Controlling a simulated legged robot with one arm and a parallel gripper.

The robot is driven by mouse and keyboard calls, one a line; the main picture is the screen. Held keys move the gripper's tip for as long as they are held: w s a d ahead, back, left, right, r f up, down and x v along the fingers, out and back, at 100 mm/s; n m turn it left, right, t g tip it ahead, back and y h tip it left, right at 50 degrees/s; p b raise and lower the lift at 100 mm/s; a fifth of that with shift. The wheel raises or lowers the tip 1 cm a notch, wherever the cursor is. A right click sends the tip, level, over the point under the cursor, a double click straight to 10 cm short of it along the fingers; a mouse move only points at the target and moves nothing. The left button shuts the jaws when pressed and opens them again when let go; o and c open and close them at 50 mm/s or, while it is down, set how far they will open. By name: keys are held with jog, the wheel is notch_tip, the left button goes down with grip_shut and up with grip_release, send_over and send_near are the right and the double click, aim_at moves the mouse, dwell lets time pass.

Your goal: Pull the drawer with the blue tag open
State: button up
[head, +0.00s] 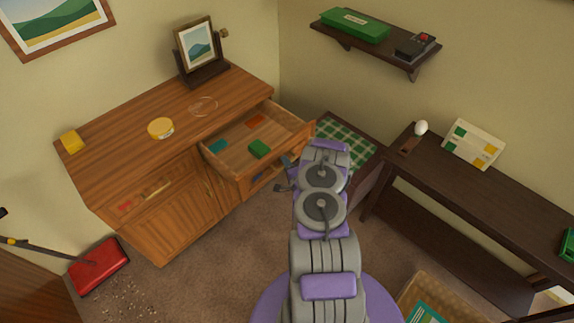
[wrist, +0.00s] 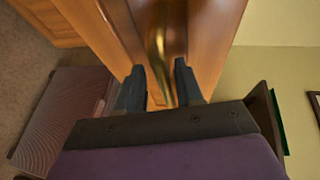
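A wooden dresser (head: 185,210) stands against the left wall. Its right-hand top drawer (head: 293,133) is pulled out, showing a green block, a teal item and an orange item inside. Gaps show between fingers and handle. My arm hides part of the drawer front in the head view.
A yellow tin (head: 161,128), a yellow block (head: 72,141) and a framed picture (head: 198,48) stand on the dresser. A dark side table (head: 470,185) is at the right. A red floor-tool head (head: 98,266) lies at the left.

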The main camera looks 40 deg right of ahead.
jog(key=shift+r, duration=0.1)
jog(key=p+v, duration=0.5)
jog(key=v, duration=1.2)
jog(key=shift+s+a, duration=0.1)
jog(key=shift+s, duration=0.05)
